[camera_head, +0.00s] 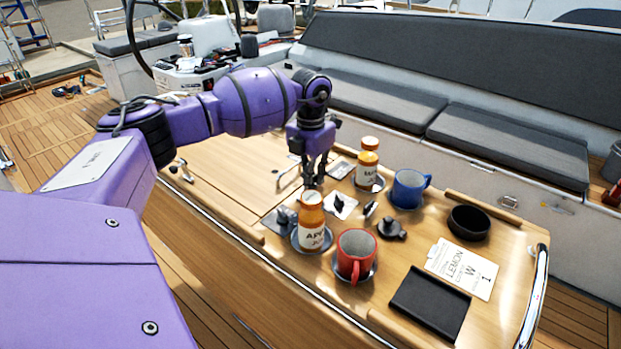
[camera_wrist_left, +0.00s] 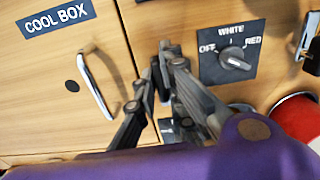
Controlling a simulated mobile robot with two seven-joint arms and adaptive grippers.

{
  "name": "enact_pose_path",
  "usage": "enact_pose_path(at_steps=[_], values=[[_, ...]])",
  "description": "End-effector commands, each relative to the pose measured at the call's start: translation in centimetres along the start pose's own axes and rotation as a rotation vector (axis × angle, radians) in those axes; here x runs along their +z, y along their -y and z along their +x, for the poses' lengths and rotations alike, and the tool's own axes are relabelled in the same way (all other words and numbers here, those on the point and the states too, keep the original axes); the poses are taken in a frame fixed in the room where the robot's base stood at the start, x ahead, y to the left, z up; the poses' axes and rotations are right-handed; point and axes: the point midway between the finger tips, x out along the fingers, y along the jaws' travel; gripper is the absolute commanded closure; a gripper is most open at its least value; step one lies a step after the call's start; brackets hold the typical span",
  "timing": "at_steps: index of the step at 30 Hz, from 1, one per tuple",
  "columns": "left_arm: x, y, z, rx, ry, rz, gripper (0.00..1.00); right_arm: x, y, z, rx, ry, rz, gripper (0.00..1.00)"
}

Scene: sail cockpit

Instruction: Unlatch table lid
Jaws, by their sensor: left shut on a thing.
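My left gripper (camera_head: 313,183) reaches down over the middle of the table, close to the edge of the cool box lid (camera_head: 235,165). In the left wrist view the fingers (camera_wrist_left: 160,72) are closed around a small dark piece, likely the lid's latch, between the wooden lid (camera_wrist_left: 55,100) and the dark switch plate (camera_wrist_left: 238,55). The fingers hide most of this piece, so its position cannot be told. The lid lies flat, with a metal handle (camera_wrist_left: 98,85) and a "COOL BOX" label (camera_wrist_left: 58,16). My right gripper is not in view.
An orange bottle (camera_head: 311,225) stands just in front of the gripper, another (camera_head: 368,163) behind it. A red mug (camera_head: 355,255), blue mug (camera_head: 409,188), dark bowl (camera_head: 468,222), card (camera_head: 462,268) and black pad (camera_head: 430,303) occupy the right side. Grey cushions (camera_head: 510,143) run behind.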

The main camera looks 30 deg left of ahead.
Motion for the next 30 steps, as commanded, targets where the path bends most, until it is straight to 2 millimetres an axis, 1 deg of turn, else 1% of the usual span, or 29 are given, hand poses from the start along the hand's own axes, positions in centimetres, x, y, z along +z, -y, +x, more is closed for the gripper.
enact_pose_path(at_steps=[1, 2, 3, 6, 14, 17, 20, 30], values=[[0.0, 0.0, 0.1, -0.001, -0.001, -0.001, 1.0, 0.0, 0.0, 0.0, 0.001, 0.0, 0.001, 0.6], [0.0, 0.0, 0.1, -0.001, -0.002, -0.001, 0.88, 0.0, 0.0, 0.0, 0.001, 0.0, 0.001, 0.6], [0.0, 0.0, 0.1, -0.001, -0.002, -0.001, 0.83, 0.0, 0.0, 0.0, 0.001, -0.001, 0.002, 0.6], [0.0, 0.0, 0.1, -0.001, -0.002, -0.001, 0.71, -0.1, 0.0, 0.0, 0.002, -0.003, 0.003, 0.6], [0.0, 0.0, 0.0, 0.0, -0.001, 0.0, 0.71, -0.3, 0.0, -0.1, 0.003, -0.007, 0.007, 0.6], [0.0, 0.0, -0.4, 0.0, 0.001, 0.0, 0.71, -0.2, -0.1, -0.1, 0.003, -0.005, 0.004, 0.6], [0.1, 0.0, -1.7, 0.0, 0.002, 0.001, 0.71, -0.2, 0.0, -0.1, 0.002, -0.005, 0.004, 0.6], [0.1, 0.0, -8.8, 0.0, 0.003, 0.0, 0.71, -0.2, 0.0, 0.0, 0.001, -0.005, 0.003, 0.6]])
